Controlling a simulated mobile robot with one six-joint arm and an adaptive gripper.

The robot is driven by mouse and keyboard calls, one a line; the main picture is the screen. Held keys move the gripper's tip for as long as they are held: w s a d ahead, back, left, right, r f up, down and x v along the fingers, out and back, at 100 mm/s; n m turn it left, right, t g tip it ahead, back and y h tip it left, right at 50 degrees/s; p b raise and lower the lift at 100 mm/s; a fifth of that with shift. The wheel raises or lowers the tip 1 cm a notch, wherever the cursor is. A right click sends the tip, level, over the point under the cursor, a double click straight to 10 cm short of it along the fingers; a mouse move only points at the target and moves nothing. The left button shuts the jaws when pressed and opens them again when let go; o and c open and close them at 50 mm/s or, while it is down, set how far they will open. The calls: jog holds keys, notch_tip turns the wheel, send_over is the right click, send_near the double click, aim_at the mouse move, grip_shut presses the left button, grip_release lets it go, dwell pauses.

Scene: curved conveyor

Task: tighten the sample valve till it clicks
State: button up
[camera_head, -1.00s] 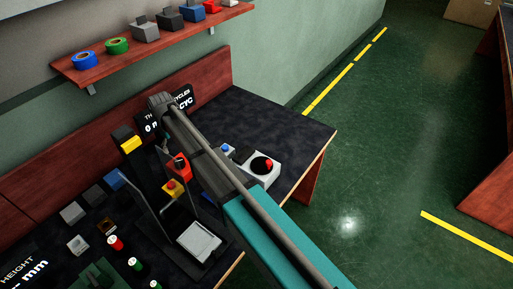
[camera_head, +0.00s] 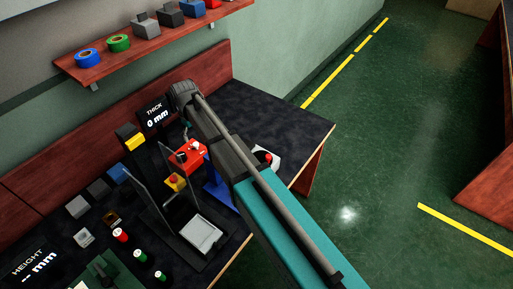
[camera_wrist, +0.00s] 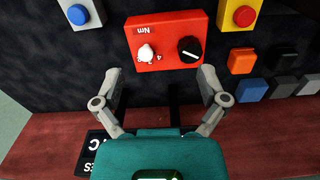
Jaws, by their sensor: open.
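The red box (camera_wrist: 172,42) marked "Nm" carries a small white knob (camera_wrist: 146,53) and a black dial (camera_wrist: 190,49) with a white pointer line. The white knob is likely the sample valve. In the head view the red box (camera_head: 187,154) stands on the dark bench, partly covered by my arm. My gripper (camera_wrist: 160,82) is open and empty. In the wrist view its fingertips lie apart just below the red box's edge, with the white knob above the gap, left of centre. I see no contact with the knob. In the head view my arm mostly hides the gripper.
A yellow box with a red button (camera_wrist: 243,16) is beside the red box, and a blue button (camera_wrist: 77,14) on the other side. Small blocks (camera_wrist: 252,90) sit at the right. A black stand with a pale tray (camera_head: 203,236) and a display (camera_head: 154,116) stand close by.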

jog(key=s+d+f+m+b, duration=0.1)
jog(key=s+d+m, duration=0.1)
jog(key=d, duration=0.9)
jog(key=s+d+f+m+b, duration=0.1)
jog(key=s+d+m, duration=0.2)
jog(key=d, duration=0.8)
jog(key=shift+s+d, duration=0.4)
jog(key=shift+s, duration=0.55)
jog(key=shift+a, duration=0.1)
notch_tip(320, 180, up, 3)
jog(key=n+p, duration=0.3)
send_over(181, 154)
jog(key=shift+s+a+f, duration=0.1)
jog(key=shift+s+f, duration=0.1)
jog(key=shift+f+b, duration=0.15)
jog(key=shift+b, duration=0.15)
notch_tip(181, 154, down, 14)
jog(key=b, duration=1.3)
jog(key=shift+r+b, duration=0.25)
jog(key=shift+b, duration=0.05)
